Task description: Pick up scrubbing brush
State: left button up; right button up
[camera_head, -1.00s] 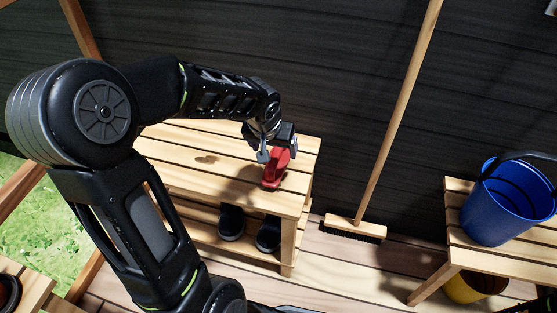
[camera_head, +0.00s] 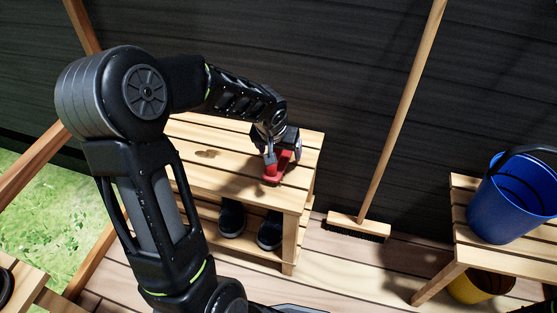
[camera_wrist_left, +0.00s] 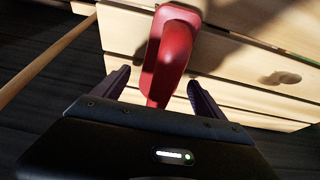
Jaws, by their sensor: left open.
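The red scrubbing brush (camera_head: 276,170) lies on the slatted wooden bench (camera_head: 225,171), near its right end. In the left wrist view the brush (camera_wrist_left: 170,52) stands out red, with its near end between my two fingers. My left gripper (camera_head: 283,155) is directly over the brush, pointing down. In the wrist view the left gripper (camera_wrist_left: 155,88) is open, one finger on each side of the brush, with gaps visible. Whether a finger touches it cannot be told. My right gripper is not in view.
Dark shoes (camera_head: 270,231) stand on the bench's lower shelf. A long-handled broom (camera_head: 358,227) leans on the dark wall to the right. A blue bucket (camera_head: 507,213) stands on another bench, with a yellow bucket (camera_head: 470,290) below.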

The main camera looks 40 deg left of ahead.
pick_arm(q)
jog(key=shift+w+f, duration=0.15)
jog(key=shift+f, duration=0.25)
jog(key=shift+r, duration=0.1)
jog(key=c, duration=1.6)
jog(key=shift+o, duration=0.2)
notch_tip(320, 180, up, 10)
jog(key=p, duration=0.4)
